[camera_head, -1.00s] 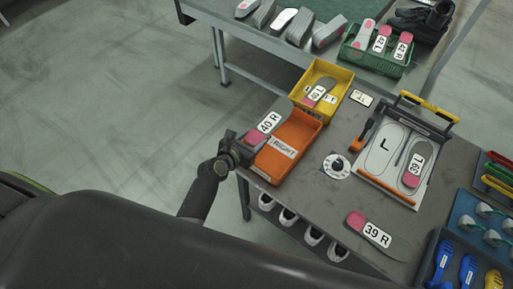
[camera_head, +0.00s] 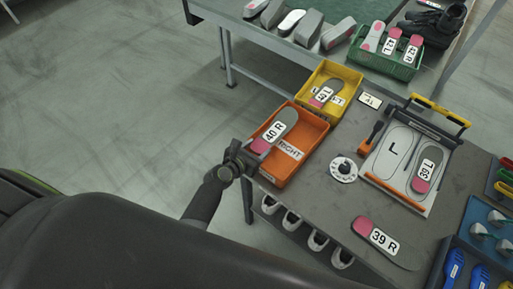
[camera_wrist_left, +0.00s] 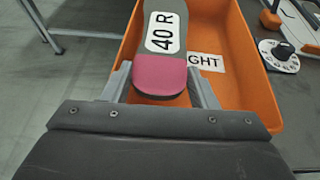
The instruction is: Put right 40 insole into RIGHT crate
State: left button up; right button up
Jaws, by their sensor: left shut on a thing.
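The 40 R insole (camera_head: 277,127), grey with a pink heel and a white label, is held by its pink heel end in my left gripper (camera_head: 254,150). In the left wrist view the insole (camera_wrist_left: 165,32) sits between the two fingers (camera_wrist_left: 160,88). It hangs over the left part of the orange crate (camera_head: 318,142), whose white label reads RIGHT. The crate (camera_wrist_left: 262,97) also shows in the wrist view. I cannot tell whether the insole touches the crate floor. My right gripper is out of view.
A yellow crate (camera_head: 352,77) holding an insole stands behind the orange one. A 39 R insole (camera_head: 386,245) lies at the table front. A black dial (camera_head: 344,169) and a fixture board marked L with a 39 L insole (camera_head: 427,169) are to the right.

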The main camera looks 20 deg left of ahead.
pick_arm(q)
jog(key=shift+f, duration=0.2)
jog(key=o, duration=0.9)
jog(key=shift+o, duration=0.3)
jog(key=shift+r, duration=0.1)
jog(key=shift+r, duration=0.15)
jog(key=shift+s+a+r+p, duration=0.15)
jog(key=shift+s+r+p, duration=0.2)
jog(key=shift+r+p, duration=0.25)
jog(key=v, duration=1.1)
jog(key=shift+s, duration=0.15)
